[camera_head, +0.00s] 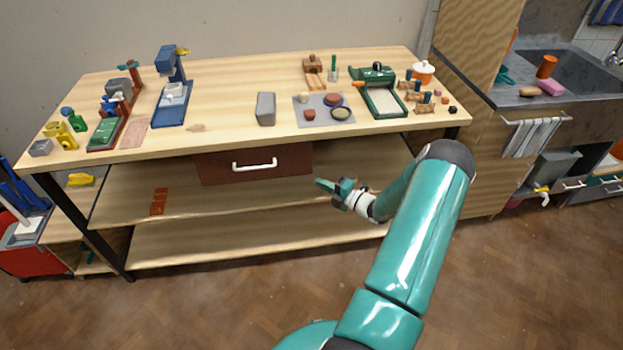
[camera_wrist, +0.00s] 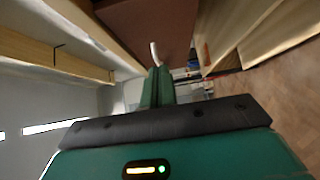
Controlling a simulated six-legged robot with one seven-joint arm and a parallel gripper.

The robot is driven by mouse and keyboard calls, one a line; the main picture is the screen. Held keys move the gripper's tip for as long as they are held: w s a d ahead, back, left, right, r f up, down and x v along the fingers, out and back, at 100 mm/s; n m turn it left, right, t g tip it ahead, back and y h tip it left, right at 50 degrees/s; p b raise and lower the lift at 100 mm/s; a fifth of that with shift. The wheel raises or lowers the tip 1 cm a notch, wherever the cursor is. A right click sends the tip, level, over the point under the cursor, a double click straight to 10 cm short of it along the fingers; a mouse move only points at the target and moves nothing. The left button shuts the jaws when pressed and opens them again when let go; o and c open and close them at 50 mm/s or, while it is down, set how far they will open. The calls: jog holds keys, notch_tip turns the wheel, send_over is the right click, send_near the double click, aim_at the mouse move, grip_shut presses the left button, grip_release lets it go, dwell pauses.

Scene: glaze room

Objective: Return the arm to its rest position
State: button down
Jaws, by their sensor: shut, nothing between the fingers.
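My gripper (camera_head: 323,185) is at the end of my teal arm, in front of the workbench, below the tabletop and to the right of the drawer handle. Its fingers point left in the head view. In the wrist view my gripper (camera_wrist: 157,72) has its two green fingers together with nothing between them. The brown drawer (camera_head: 215,167) with its white handle (camera_head: 255,165) is under the tabletop; the handle also shows in the wrist view (camera_wrist: 154,54), just beyond the fingertips. I cannot tell how close they are.
The wooden workbench (camera_head: 230,88) carries tools, a grey block (camera_head: 265,108) and a green framed tray (camera_head: 383,101). A brown tile (camera_head: 159,201) lies on the shelf below. A sink counter (camera_head: 560,100) stands at the right, a red cart (camera_head: 30,262) at the left. The floor in front is clear.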

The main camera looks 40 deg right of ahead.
jog(key=shift+s+d, duration=0.1)
jog(key=shift+s, duration=0.55)
jog(key=w+a+r+n+g+y, duration=0.1)
jog(key=a+r+n+g+y, duration=0.35)
jog(key=a+r+n, duration=0.75)
jog(key=a+r+n+g+y, duration=0.1)
jog(key=a+r+n+g, duration=0.7)
jog(key=a+n, duration=0.7)
jog(key=s+a+r+n+h, duration=0.4)
jog(key=s+a+r+n, duration=0.2)
jog(key=s+n, duration=0.3)
jog(key=s+a+r+n+h, duration=0.5)
jog(key=s+a+r+n, duration=0.2)
jog(key=n, duration=0.8)
notch_tip(320, 180, up, 2)
jog(key=shift+s+a+n, duration=0.2)
jog(key=shift+s+n, duration=0.1)
jog(key=shift+s, duration=0.95)
